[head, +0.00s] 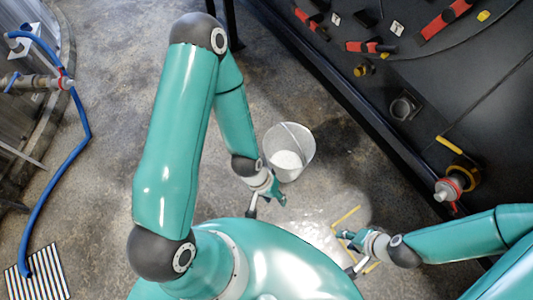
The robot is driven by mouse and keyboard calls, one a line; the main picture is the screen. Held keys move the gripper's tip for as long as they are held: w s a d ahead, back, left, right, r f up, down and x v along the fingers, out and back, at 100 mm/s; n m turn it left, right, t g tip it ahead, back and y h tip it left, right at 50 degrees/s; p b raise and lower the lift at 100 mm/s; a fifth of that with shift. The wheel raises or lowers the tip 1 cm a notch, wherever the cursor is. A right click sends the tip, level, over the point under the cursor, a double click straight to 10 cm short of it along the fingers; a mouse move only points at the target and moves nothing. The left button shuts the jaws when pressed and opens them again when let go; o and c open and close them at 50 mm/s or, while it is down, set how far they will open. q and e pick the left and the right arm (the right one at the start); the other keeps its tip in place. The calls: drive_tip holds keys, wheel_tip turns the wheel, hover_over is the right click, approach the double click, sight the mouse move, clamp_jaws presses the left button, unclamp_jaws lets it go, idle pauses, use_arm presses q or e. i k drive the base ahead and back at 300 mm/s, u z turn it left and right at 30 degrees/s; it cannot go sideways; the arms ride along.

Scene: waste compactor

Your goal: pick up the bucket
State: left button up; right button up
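The bucket (303,141) is light grey and round, with white contents in the bottom. It stands upright on the concrete floor near the middle of the head view, and a thin handle crosses its top. My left gripper (267,206) is just below and left of the bucket in the picture. Its two fingers are spread, with nothing between them, and it looks apart from the bucket. My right gripper (345,253) is lower right of the bucket and farther from it. Its fingers are also apart and empty.
A dark machine panel (480,110) with red and yellow fittings fills the right side. A blue hose (80,142) runs down the left to a striped grating (38,275). Yellow marks (347,214) lie near my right gripper. The floor around the bucket is clear.

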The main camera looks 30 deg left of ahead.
sight(288, 148)
drive_tip(key=u, duration=0.95)
drive_tip(key=i, duration=0.9)
drive_tip(key=u, duration=0.05)
